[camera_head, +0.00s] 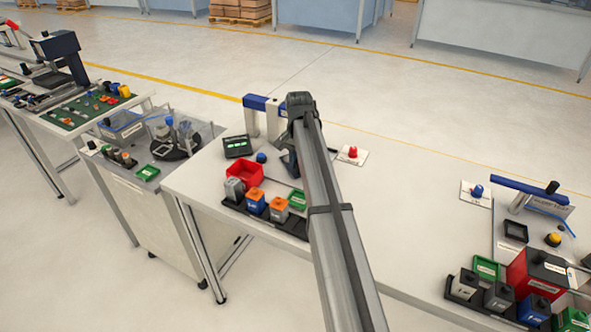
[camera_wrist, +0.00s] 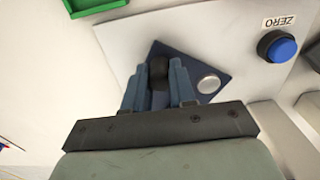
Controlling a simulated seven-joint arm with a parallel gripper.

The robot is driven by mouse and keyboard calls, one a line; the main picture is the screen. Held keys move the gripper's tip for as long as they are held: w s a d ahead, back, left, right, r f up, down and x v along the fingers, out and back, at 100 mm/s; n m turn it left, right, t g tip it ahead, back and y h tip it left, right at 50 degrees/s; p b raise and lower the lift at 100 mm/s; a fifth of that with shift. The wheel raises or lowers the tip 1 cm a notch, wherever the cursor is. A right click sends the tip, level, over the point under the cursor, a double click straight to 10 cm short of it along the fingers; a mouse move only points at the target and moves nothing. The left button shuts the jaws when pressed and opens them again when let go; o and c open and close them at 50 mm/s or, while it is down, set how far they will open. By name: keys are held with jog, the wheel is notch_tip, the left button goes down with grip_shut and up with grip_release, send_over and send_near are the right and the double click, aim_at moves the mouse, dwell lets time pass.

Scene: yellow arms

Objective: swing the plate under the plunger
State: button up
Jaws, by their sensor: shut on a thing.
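The plate (camera_wrist: 190,59) shows in the wrist view as a dark blue flat piece on a pale base, with a silver disc (camera_wrist: 208,84) on it and a black knob (camera_wrist: 158,70) standing up from it. My gripper (camera_wrist: 160,84) has its two blue-grey fingers on either side of the knob, shut on it. In the head view my gripper (camera_head: 289,163) is low at the table, mostly behind my arm, and the plate is hidden there. A blue beam (camera_head: 262,103) on white posts stands just beyond it. I cannot make out the plunger in either view.
A blue button (camera_wrist: 278,46) marked ZERO lies right of the plate. Left of my gripper are a red bin (camera_head: 244,173), a dark display box (camera_head: 237,146) and a rack of small blocks. A red button (camera_head: 352,153) sits to the right, with bare table beyond.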

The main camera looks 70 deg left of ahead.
jog(key=shift+w, duration=0.5)
jog(key=shift+w+a, duration=0.4)
jog(key=shift+w, duration=0.35)
jog(key=shift+w, duration=0.1)
jog(key=shift+w+a, duration=0.6)
jog(key=shift+w, duration=0.15)
jog(key=shift+w+a, duration=0.15)
jog(key=shift+w, duration=0.05)
dwell(0.5)
jog(key=o, duration=0.5)
jog(key=shift+o, duration=0.4)
